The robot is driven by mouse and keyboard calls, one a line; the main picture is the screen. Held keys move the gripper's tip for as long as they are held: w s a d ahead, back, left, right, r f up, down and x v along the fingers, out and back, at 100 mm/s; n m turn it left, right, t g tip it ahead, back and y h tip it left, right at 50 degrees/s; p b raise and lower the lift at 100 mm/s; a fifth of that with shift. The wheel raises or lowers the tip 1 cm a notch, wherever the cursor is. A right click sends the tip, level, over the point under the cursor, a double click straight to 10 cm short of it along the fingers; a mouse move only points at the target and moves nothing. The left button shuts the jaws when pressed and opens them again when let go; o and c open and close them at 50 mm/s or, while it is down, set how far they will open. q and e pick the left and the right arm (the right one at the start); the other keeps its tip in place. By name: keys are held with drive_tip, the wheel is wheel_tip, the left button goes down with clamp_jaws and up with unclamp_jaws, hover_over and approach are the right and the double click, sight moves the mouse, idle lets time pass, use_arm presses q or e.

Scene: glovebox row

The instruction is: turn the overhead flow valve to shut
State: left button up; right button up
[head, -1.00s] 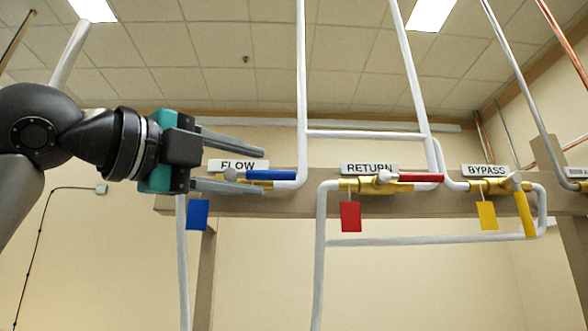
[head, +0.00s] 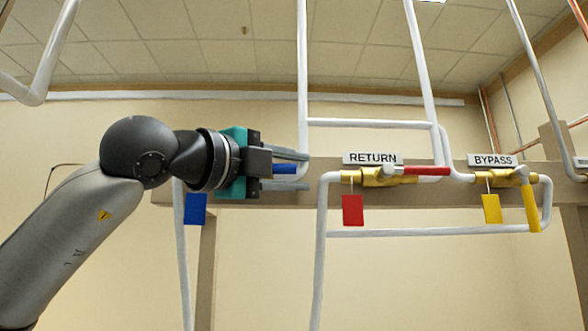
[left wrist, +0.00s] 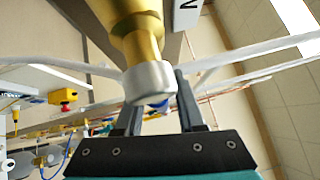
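The flow valve's blue handle (head: 285,169) points right along the beam in the head view. My left gripper (head: 304,171) reaches over it from the left, one finger above the handle and one below, with gaps showing. The valve body and the FLOW label are hidden behind my gripper in the head view. In the left wrist view, the brass valve body (left wrist: 140,38) and its pale round hub (left wrist: 150,82) are close in front, and a bit of the blue handle (left wrist: 158,105) shows between the open fingers. My right gripper is in neither view.
A blue tag (head: 195,209) hangs below the flow valve. To the right on the beam (head: 260,195) are the return valve with its red handle (head: 427,171) and the bypass valve with its yellow handle (head: 531,208). White pipes (head: 303,75) run up and across nearby.

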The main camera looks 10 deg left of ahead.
use_arm(q)
clamp_jaws()
idle(1.1)
